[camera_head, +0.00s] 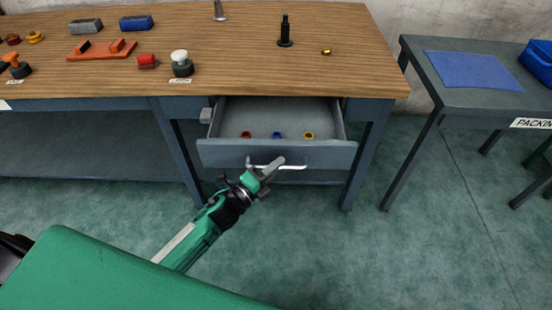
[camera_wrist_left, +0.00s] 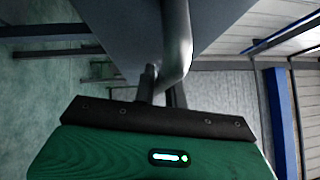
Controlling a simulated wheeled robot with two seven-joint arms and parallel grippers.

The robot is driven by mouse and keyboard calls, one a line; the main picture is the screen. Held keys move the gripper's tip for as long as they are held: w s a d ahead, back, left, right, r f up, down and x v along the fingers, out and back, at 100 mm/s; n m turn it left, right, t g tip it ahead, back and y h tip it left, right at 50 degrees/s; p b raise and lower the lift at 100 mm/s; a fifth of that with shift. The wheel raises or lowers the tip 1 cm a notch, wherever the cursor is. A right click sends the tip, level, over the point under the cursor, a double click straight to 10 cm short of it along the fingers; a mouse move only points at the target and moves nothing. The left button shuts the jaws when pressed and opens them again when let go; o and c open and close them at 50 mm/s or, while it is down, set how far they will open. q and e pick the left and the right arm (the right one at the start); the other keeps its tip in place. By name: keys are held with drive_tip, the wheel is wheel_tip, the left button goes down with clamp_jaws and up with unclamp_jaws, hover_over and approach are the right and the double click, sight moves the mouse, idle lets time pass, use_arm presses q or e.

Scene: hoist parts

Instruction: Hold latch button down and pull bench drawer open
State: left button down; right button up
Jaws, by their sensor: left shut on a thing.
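The bench drawer (camera_head: 215,155) under the wooden bench is pulled out, and its inside shows. Its pale bar handle (camera_head: 297,167) runs along the front panel. My left gripper (camera_head: 272,168) is shut on this handle. In the left wrist view the curved metal handle (camera_wrist_left: 177,40) passes between the fingers of the left gripper (camera_wrist_left: 162,85). A small grey block (camera_head: 206,115), which looks like the latch button, sits on the bench front just left of the drawer. Nothing is touching it. My right gripper is not in view.
Red, blue and yellow rings (camera_head: 277,135) lie in the drawer. The bench top (camera_head: 230,60) carries a black post (camera_head: 285,32), a red tray (camera_head: 100,50) and several small parts. A side table (camera_head: 480,96) with a blue mat stands right.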

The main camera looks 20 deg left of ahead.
use_arm(q)
drive_tip(key=s+d, duration=0.1)
drive_tip(key=s, duration=0.5)
drive_tip(key=shift+d, duration=0.35)
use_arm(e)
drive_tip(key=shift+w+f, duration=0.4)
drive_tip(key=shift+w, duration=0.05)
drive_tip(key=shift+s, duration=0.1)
use_arm(q)
drive_tip(key=c, duration=1.7)
unclamp_jaws()
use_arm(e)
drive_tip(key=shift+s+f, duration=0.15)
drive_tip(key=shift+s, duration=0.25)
use_arm(q)
drive_tip(key=shift+b+v, duration=0.6)
drive_tip(key=shift+v, duration=6.3)
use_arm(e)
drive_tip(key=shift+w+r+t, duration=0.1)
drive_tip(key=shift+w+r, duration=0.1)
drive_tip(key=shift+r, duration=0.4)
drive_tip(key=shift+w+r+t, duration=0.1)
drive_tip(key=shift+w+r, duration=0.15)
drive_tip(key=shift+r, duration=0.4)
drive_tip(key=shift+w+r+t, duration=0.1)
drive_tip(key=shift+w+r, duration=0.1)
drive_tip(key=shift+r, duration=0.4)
